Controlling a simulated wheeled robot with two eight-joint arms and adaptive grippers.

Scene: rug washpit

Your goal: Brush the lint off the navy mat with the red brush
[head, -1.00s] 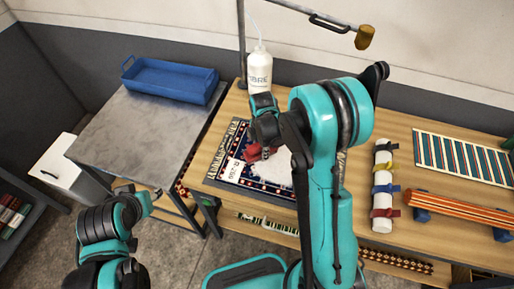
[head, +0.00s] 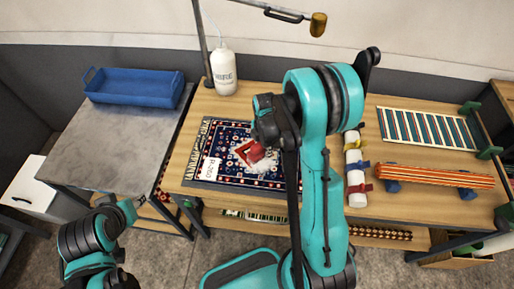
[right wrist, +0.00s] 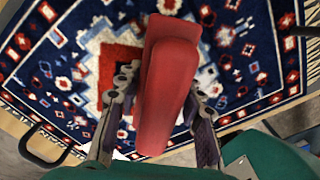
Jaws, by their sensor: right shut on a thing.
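The navy mat (head: 207,143), with a red and white pattern and fringed ends, lies flat on the wooden table. My right gripper (head: 262,140) is over its middle and shut on the red brush (head: 257,153). The brush also shows in the right wrist view (right wrist: 168,85), between both fingers (right wrist: 158,100); its bristles are hidden.
A rolled white bundle with coloured straps (head: 355,170), an orange striped roll (head: 435,176) and a striped rug (head: 426,128) occupy the right. A blue tray (head: 133,87) sits on the grey table (head: 110,135).

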